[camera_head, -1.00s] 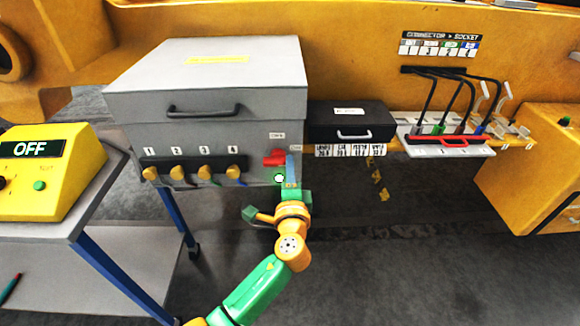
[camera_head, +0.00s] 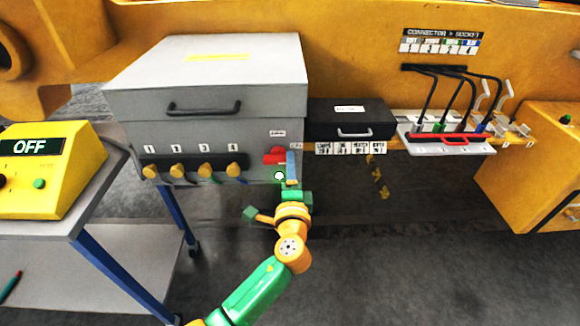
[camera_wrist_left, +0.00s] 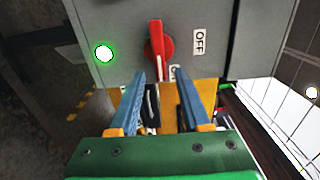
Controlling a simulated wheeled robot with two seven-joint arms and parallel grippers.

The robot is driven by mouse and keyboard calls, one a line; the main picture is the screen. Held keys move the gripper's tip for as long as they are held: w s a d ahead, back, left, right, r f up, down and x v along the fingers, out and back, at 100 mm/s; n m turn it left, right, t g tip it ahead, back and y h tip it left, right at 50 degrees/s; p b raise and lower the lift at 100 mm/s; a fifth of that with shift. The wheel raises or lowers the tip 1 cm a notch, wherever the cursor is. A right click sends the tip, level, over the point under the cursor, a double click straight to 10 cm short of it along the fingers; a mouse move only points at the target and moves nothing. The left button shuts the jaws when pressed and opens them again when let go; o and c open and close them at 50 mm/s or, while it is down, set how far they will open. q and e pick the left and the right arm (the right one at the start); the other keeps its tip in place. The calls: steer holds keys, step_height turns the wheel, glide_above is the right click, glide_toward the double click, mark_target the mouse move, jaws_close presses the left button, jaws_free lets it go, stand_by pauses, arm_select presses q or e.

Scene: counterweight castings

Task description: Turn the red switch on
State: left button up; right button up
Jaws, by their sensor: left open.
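The red switch (camera_head: 274,157) is on the front of the grey cabinet, at its right end. In the left wrist view the red switch (camera_wrist_left: 158,43) has its handle upright in the picture, with an OFF label (camera_wrist_left: 199,42) to its right. A second label below it is partly hidden. A green-rimmed round lamp (camera_head: 279,176) is bright beside the switch. My left gripper (camera_head: 291,164) is just in front of the switch's right side. In the wrist view its blue fingers (camera_wrist_left: 160,76) are apart, with their tips just short of the handle and nothing between them. My right gripper is out of view.
The grey cabinet (camera_head: 205,95) has several yellow knobs below its handle. A yellow box (camera_head: 60,185) with an OFF display stands on a cart at left. A black case (camera_head: 348,117) and a connector rack (camera_head: 447,147) are to the right.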

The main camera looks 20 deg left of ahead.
arm_select(q)
steer(key=v, duration=0.6)
steer(key=shift+s+b, duration=0.2)
steer(key=shift+b, duration=0.2)
